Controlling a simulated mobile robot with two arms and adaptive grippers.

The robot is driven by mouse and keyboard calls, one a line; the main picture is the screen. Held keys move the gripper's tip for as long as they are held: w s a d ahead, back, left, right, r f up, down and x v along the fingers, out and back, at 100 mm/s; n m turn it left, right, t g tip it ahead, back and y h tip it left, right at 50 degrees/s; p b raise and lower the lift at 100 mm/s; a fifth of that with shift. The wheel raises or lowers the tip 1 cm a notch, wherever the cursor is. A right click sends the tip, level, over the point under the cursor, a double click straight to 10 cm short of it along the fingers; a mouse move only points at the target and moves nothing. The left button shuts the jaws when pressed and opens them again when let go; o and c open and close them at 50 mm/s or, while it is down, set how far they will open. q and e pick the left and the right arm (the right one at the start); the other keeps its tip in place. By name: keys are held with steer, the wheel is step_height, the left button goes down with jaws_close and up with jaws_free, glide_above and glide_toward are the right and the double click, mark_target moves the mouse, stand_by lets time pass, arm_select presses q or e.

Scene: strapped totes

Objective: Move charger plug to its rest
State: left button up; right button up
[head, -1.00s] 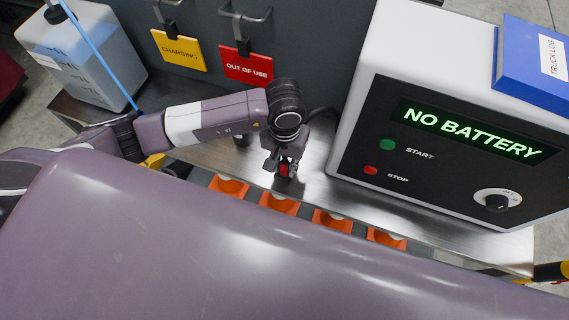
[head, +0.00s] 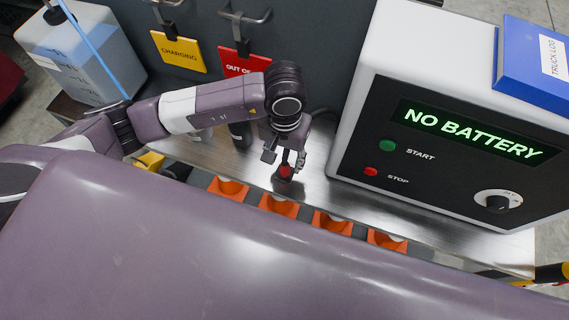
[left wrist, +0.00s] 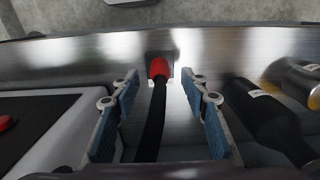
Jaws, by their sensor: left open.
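The charger plug (head: 286,171) shows a red body in the head view, on the steel shelf left of the charger box. In the left wrist view the red plug (left wrist: 159,68) sits at a small grey block, with its black cable (left wrist: 152,125) running back between my fingers. I cannot tell how fully it is seated there. My left gripper (head: 284,158) is open just above the plug. In the left wrist view its blue-padded fingers (left wrist: 160,110) stand apart on both sides of the cable, not touching it. My right gripper is not in view.
The charger box (head: 440,150) reads NO BATTERY and stands close on the right. Orange cups (head: 278,207) line the shelf's front edge. Dark bottles (left wrist: 265,120) stand beside the gripper. A yellow CHARGING tag (head: 178,51) and a red tag (head: 238,64) hang behind.

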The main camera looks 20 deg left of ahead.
arm_select(q)
steer(key=shift+r, duration=1.85)
